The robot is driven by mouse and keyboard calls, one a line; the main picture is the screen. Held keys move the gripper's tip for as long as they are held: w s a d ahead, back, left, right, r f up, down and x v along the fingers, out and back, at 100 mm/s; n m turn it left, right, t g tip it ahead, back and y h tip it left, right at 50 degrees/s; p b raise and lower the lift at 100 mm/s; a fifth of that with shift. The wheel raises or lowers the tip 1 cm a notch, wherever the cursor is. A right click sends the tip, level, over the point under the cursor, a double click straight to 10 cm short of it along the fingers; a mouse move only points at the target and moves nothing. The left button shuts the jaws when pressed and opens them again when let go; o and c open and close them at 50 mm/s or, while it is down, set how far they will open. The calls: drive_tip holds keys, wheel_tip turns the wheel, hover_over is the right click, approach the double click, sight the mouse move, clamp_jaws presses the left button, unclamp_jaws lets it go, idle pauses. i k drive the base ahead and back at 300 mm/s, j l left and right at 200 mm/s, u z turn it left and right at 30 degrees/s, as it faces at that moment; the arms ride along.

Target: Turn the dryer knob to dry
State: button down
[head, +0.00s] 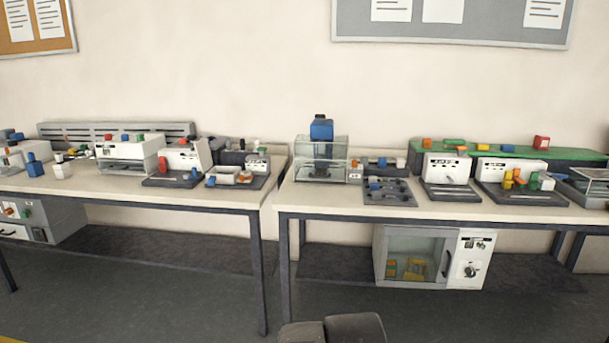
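A white and grey cabinet (410,231) with a glass door stands under the right table, and it looks like the dryer. Its door is closed, with yellow and green items visible behind the glass. A round dark knob (470,269) sits on the white panel at the cabinet's right side; its setting is too small to read. A dark rounded part of my own arm (335,330) shows at the bottom edge, well below and left of the knob. I cannot make out my gripper's fingers, and nothing touches the knob.
The right table (430,210) carries several small devices and trays above the cabinet. Its leg (285,262) stands left of the cabinet. Another grey cabinet (48,219) with coloured buttons sits under the left table. The floor in front of the cabinet is clear.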

sight(470, 272)
drive_tip(key=z, duration=1.25)
drive_tip(key=i+j+z, duration=0.25)
drive_tip(key=i, duration=0.25)
drive_tip(key=i+j+z, duration=0.25)
drive_tip(key=i, duration=0.25)
drive_tip(key=i+j+z, duration=0.2)
drive_tip(key=i, duration=0.3)
drive_tip(key=j, duration=0.1)
